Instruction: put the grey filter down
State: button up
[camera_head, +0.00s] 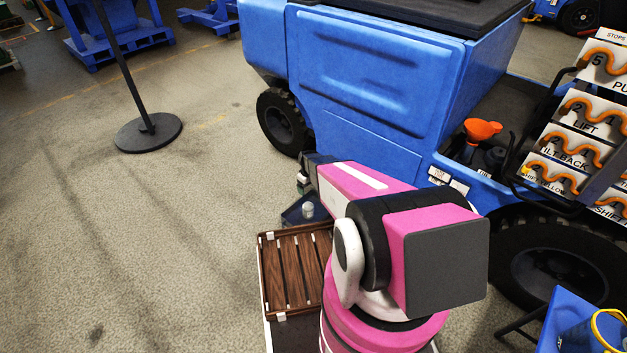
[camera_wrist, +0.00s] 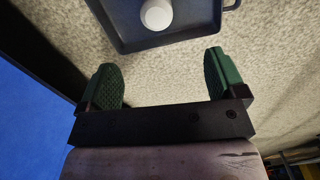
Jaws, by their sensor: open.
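The grey filter, a small pale cylinder (camera_head: 308,210), is on a dark blue tray (camera_head: 290,217) beside the blue vehicle. In the head view, my arm hides most of my gripper and part of the tray.
The blue vehicle (camera_head: 370,75) stands close behind my arm, with a wheel (camera_head: 283,122) near the tray. A brown slatted tray (camera_head: 292,272) is in front. A round-based stand (camera_head: 148,132) is at the left. An orange funnel (camera_head: 482,130) is at the right. Left floor is mostly clear.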

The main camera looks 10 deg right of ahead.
jog(key=s+r+m, duration=0.2)
jog(key=s+r, duration=0.5)
jog(key=r, duration=0.3)
jog(key=s+r+m, duration=0.2)
jog(key=s+r, duration=0.4)
jog(key=r, duration=0.5)
jog(key=s+r+m, duration=0.2)
jog(key=s+r, duration=0.5)
jog(key=r, duration=0.3)
jog(key=shift+s+a+r, duration=0.2)
jog(key=shift+s+r, duration=0.1)
jog(key=shift+r, duration=0.1)
